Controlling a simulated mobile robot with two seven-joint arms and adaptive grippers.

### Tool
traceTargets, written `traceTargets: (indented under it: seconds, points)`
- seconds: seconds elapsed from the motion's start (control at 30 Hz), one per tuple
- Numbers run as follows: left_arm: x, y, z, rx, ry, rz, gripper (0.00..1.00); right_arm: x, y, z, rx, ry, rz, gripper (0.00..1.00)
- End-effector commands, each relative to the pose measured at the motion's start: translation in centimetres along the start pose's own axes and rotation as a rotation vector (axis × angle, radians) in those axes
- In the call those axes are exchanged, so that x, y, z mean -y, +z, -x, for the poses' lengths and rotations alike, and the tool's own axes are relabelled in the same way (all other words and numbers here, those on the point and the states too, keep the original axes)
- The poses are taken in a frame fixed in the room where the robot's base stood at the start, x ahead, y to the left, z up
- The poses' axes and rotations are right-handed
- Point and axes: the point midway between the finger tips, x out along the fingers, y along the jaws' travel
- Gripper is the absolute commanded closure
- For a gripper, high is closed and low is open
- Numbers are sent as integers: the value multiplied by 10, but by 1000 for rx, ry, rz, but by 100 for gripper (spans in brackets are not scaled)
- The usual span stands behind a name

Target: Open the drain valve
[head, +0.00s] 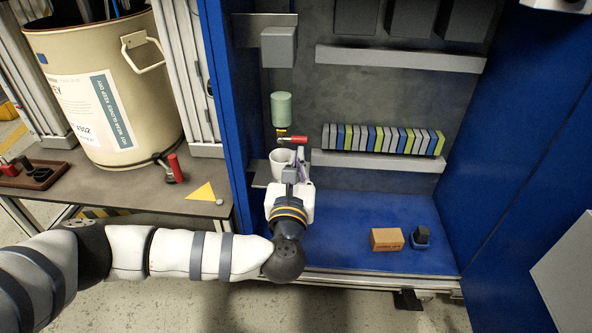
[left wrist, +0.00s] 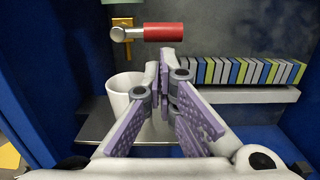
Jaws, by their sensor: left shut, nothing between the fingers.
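A valve with a red lever handle (head: 293,139) sits on the cabinet's back wall below a green container (head: 282,110). In the left wrist view its red handle (left wrist: 164,32) points sideways to the right from a brass body (left wrist: 127,46). A white cup (head: 282,162) stands under the valve on a small shelf; it also shows in the left wrist view (left wrist: 123,93). My left gripper (head: 300,158) is shut and empty, beside the cup's right side and below the handle; its fingertips (left wrist: 165,62) look apart from the handle. My right gripper is not in view.
A cream drum (head: 110,85) with its own red-handled tap (head: 175,167) stands on the left bench. Coloured blocks line a cabinet shelf (head: 375,161). A brown box (head: 387,239) and a small dark item (head: 421,237) lie on the blue floor. Blue cabinet walls bound both sides.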

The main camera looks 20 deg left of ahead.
Motion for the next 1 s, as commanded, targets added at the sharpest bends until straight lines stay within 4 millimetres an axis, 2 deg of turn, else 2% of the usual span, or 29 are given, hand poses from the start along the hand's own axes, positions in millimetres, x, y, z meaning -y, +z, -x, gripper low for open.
traceTargets:
  seconds: [0.33, 1.0]
  points:
    - [0, 0, 0, 0, 0, 9, 100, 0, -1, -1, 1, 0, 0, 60]
    - [5, 4, 0, -2, 6, 136, 100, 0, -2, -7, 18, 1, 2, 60]
